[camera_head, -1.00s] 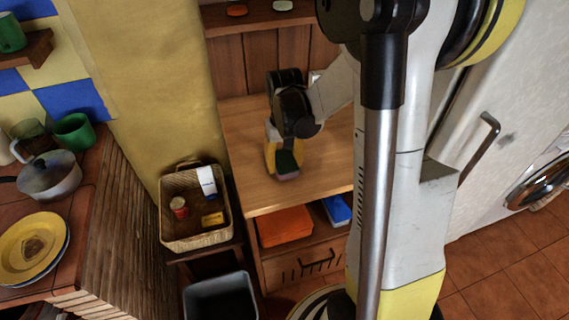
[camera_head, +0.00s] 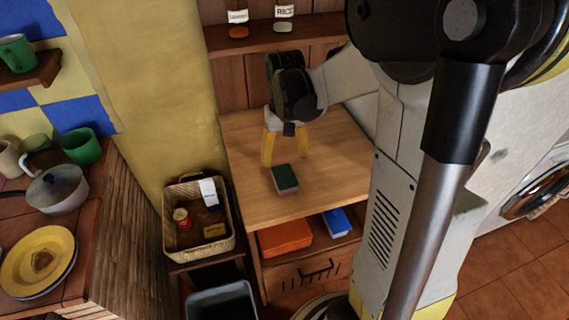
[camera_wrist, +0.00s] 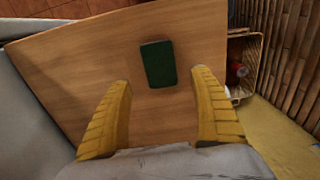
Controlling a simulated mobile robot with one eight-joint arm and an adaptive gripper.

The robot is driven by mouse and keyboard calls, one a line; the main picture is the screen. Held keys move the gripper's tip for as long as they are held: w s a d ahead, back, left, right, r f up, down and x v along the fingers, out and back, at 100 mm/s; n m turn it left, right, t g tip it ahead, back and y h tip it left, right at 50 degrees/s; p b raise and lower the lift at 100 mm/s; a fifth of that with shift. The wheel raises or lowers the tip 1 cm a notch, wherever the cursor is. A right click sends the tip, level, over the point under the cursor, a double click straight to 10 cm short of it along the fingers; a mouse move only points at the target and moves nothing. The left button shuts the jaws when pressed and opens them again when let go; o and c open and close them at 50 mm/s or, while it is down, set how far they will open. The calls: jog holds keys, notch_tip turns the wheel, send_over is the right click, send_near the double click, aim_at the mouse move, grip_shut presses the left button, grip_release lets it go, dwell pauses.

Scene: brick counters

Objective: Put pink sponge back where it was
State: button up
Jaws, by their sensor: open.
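The sponge (camera_head: 285,179) lies flat on the wooden cabinet top (camera_head: 262,207), with a dark green upper face and a thin pinkish edge. It also shows in the wrist view (camera_wrist: 158,64), centred beyond the fingertips. My gripper (camera_head: 285,148) has its yellow fingers spread and empty, above and behind the sponge. In the wrist view my gripper (camera_wrist: 160,78) shows a finger on each side, apart from the sponge, with bare wood between them.
A wicker basket (camera_head: 170,222) with a can and packets stands left of the cabinet. An orange box (camera_head: 285,238) and a blue box (camera_head: 338,222) lie on the shelf below. A wall shelf (camera_head: 270,40) with jars is behind. The cabinet top is otherwise clear.

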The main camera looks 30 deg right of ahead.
jog(key=s+a+r+n+t, duration=0.3)
jog(key=s+a+r+t, duration=0.4)
jog(key=s+a+r, duration=0.3)
jog(key=s+a, duration=0.1)
jog(key=a, duration=0.2)
jog(key=shift+a+r+p, duration=0.2)
jog(key=shift+a+p, duration=0.05)
jog(key=shift+p, duration=0.05)
jog(key=shift+w, duration=0.1)
dwell(0.7)
